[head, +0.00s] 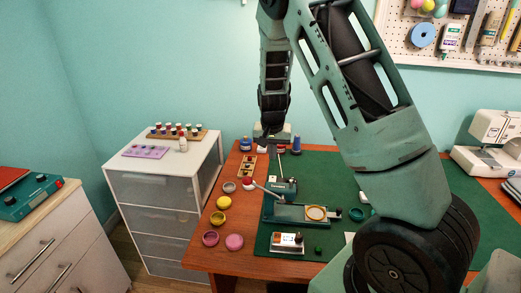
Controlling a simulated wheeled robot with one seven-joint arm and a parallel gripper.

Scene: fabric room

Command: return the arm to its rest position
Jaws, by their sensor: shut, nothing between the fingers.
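My arm comes down from the top of the head view. My gripper (279,149) hangs above the back of the worktable (195,250), small in the picture. It is shut, and I see nothing held in it. Below it, on the green mat (335,175), stands a green device with a lever (284,187). My arm's thick links hide part of the mat and table on the right.
A white drawer unit (160,190) with a purple tray (145,152) and a rack of spools (177,131) stands left. Small round containers (234,242) line the table's left side. A sewing machine (488,140) is at right, under a pegboard (400,25).

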